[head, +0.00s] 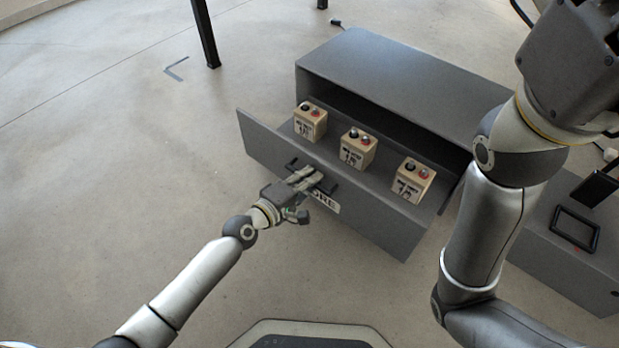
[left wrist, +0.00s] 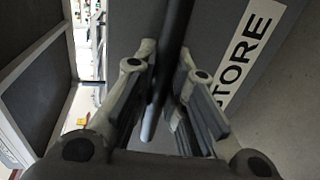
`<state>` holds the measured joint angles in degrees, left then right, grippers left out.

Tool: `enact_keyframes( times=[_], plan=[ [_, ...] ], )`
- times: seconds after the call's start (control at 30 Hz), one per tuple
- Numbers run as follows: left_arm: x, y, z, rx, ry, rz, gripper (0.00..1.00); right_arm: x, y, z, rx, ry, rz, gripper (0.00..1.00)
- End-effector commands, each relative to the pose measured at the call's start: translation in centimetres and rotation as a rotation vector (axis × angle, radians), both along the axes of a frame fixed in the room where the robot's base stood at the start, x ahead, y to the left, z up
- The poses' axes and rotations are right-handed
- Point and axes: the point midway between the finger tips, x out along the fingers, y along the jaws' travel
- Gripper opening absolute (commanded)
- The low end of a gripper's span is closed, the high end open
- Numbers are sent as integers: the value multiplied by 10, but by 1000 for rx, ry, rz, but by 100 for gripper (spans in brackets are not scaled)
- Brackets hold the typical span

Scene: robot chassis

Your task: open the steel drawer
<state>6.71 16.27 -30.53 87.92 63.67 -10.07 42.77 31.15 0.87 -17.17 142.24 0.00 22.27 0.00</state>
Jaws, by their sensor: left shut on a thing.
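The grey steel drawer (head: 380,218) stands pulled out from its cabinet (head: 400,75) in the head view. Its inside shows. My left gripper (head: 307,178) is at the drawer's front and shut on the dark bar handle (head: 326,186). In the left wrist view the handle (left wrist: 176,40) runs between the two fingers (left wrist: 165,100). The label reading STORE (left wrist: 243,55) is beside the handle, partly hidden by my gripper in the head view. My right arm comes in at the right of the head view, but its fingers are not visible.
Three tan boxes (head: 357,149) with knobs on top sit in the open drawer. A lower grey block with a black frame (head: 574,229) stands at the right. A black post (head: 205,35) stands at the back left. The floor left of the drawer is clear.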

Motion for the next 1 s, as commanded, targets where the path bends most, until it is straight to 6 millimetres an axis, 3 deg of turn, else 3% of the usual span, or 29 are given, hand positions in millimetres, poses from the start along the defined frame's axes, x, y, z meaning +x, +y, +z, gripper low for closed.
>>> enact_keyframes(
  times=[0.03, 0.07, 0.13, 0.57, 1.0],
  plan=[
    [0, 0, -1, 1, 2, 0, 0, 0, 0, 0, 1, -1, -1, 40],
    [0, 0, -1, 1, 2, 0, 15, 0, 0, 0, 1, -1, -1, 40],
    [0, 0, -1, 1, 2, 0, 22, -1, 0, 0, 0, -2, -1, 40],
    [-7, 5, 1, 1, 2, 0, 22, -3, -1, 1, 0, -9, -1, 40],
    [-75, 54, 17, 4, 3, -1, 22, -2, 0, 1, 1, -6, 1, 40]
  ],
)
